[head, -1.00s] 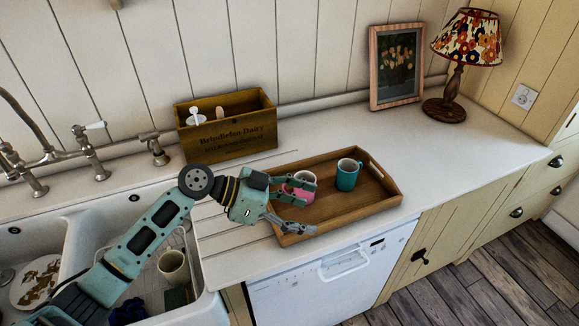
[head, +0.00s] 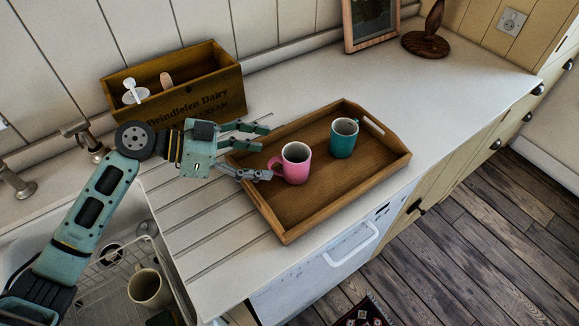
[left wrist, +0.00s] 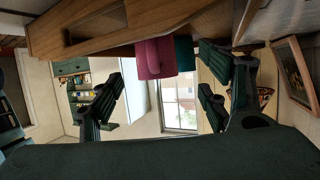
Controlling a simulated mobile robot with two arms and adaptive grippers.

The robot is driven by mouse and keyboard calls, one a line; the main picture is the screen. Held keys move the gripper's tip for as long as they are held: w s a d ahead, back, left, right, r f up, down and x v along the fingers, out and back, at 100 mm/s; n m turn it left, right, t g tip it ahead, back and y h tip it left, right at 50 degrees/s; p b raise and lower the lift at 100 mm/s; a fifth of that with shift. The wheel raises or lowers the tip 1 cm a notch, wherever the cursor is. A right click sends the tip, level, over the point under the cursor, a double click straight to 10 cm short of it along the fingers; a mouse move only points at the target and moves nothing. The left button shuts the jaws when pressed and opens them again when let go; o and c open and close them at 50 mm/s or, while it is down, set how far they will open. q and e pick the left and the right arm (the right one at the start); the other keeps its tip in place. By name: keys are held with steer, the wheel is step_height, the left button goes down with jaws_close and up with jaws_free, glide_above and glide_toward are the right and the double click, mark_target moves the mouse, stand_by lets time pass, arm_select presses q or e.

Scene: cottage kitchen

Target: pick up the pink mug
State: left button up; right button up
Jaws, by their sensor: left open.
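The pink mug (head: 296,164) stands upright in the wooden tray (head: 290,235) on the counter. Its handle faces left, toward my left gripper. A teal mug (head: 343,139) stands to its right in the same tray. My left gripper (head: 268,152) is open, just left of the pink mug, with its fingertips over the tray's left side. One fingertip lies close to the pink mug's handle; I cannot tell if they touch. In the left wrist view, the pink mug (left wrist: 155,58) shows ahead between the open fingers (left wrist: 160,90), with the teal mug (left wrist: 185,54) partly behind it. My right gripper is not in view.
A wooden dairy box (head: 172,84) with utensils stands behind my left gripper. A picture frame (head: 371,22) and a lamp base (head: 426,43) stand at the back. The sink with a dish rack (head: 125,277) and a cream mug (head: 149,287) is at lower left.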

mark_target(279, 161)
arm_select(q)
steer(key=shift+w+d+f, duration=0.15)
steer(key=shift+d+f, duration=0.2)
steer(key=shift+f, duration=0.1)
steer(key=p+x, duration=0.1)
steer(key=x, duration=0.1)
steer(key=p+x, duration=0.1)
steer(key=x, duration=0.1)
steer(key=p+x, duration=0.1)
steer(key=x, duration=0.1)
steer(key=shift+s+d+p, duration=0.2)
steer(key=shift+s+p, duration=0.15)
steer(key=shift+p, duration=0.05)
steer(key=shift+w+d+f, duration=0.1)
steer(key=shift+d+f, duration=0.15)
steer(key=shift+f, duration=0.1)
steer(key=c, duration=1.6)
steer(key=shift+c, duration=0.2)
steer(key=shift+r, duration=0.25)
